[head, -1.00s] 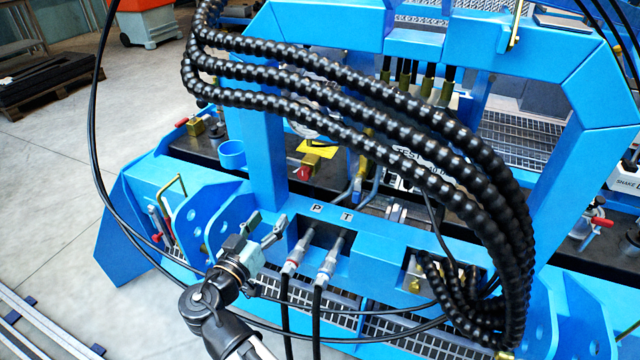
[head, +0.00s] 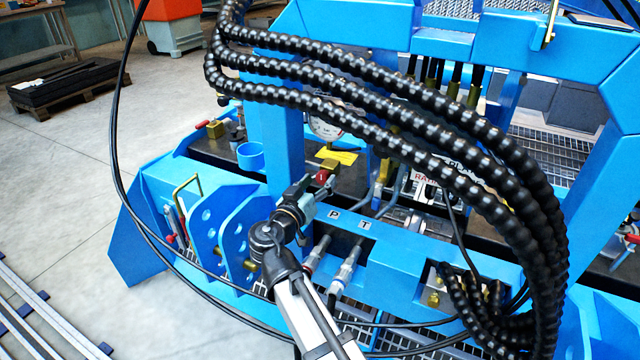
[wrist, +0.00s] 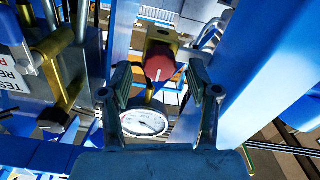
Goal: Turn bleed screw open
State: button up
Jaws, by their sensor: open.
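A red knob (wrist: 159,66) with a white mark sits on a brass block (wrist: 161,38) in the upper middle of the wrist view. It also shows in the head view (head: 322,177), partly behind the fingers. I take it for the bleed screw, though no label confirms this. My gripper (wrist: 158,82) is open and empty. Its two fingers point towards the knob, one on each side of it in the wrist view, with the knob seen between and beyond the tips. In the head view my gripper (head: 320,184) is just in front of the knob. Contact cannot be made out.
A round gauge (wrist: 142,121) shows below the knob in the wrist view. A blue post (wrist: 262,60) stands close on the right. Thick black hoses (head: 400,125) arch over the blue frame. Two hose couplings (head: 345,270) sit at the P and T ports.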

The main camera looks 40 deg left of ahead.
jog(key=shift+w+a, duration=0.1)
jog(key=shift+w, duration=0.55)
jog(key=c, duration=1.2)
jog(key=shift+o, duration=0.2)
